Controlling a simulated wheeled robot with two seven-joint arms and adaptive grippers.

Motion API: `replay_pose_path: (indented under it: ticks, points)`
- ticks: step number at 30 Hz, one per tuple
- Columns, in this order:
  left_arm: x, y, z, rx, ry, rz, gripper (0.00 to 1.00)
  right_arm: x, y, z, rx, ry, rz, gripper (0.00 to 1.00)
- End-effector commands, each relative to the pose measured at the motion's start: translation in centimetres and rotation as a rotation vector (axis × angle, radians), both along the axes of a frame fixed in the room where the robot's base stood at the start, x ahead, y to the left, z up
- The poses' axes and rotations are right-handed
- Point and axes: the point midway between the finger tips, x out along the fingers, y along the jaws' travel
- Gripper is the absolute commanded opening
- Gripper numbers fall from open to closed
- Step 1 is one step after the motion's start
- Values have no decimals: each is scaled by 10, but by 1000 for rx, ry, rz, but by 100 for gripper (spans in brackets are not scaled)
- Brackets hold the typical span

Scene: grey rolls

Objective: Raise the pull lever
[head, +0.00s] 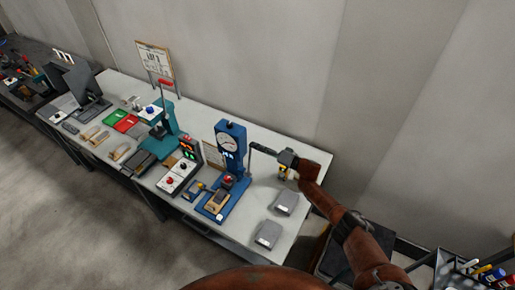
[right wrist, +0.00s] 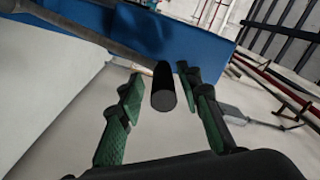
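The pull lever (head: 262,149) is a dark bar with a black grip, reaching right from the blue press with a round dial (head: 231,141). My right gripper (head: 284,163) is at the lever's outer end. In the right wrist view the black grip (right wrist: 163,88) points toward the camera. It shows between the two green-padded fingers of the right gripper (right wrist: 163,112), with gaps on both sides. The fingers are open; I see no contact with the grip. The grey lever bar (right wrist: 65,25) runs off to the upper left. My left gripper is out of view.
The white table (head: 262,190) carries a teal press with a red handle (head: 165,116) and a control box (head: 178,177). Two grey blocks (head: 285,203) (head: 267,235) lie at the right end, below my right gripper. The wall (head: 270,70) stands close behind.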

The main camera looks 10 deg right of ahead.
Motion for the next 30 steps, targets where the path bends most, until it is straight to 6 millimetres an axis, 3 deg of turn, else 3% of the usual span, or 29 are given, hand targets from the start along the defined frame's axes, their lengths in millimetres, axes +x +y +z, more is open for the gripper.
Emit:
replay_pose_path:
  ticks: [11, 24, 30]
  points:
    - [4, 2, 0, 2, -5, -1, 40, -4, -4, 0, 0, -1, 1, 34]
    - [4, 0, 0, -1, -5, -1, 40, -61, -65, 0, -2, -1, 0, 34]
    - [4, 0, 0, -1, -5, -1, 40, -78, -83, 0, -1, 0, 1, 34]
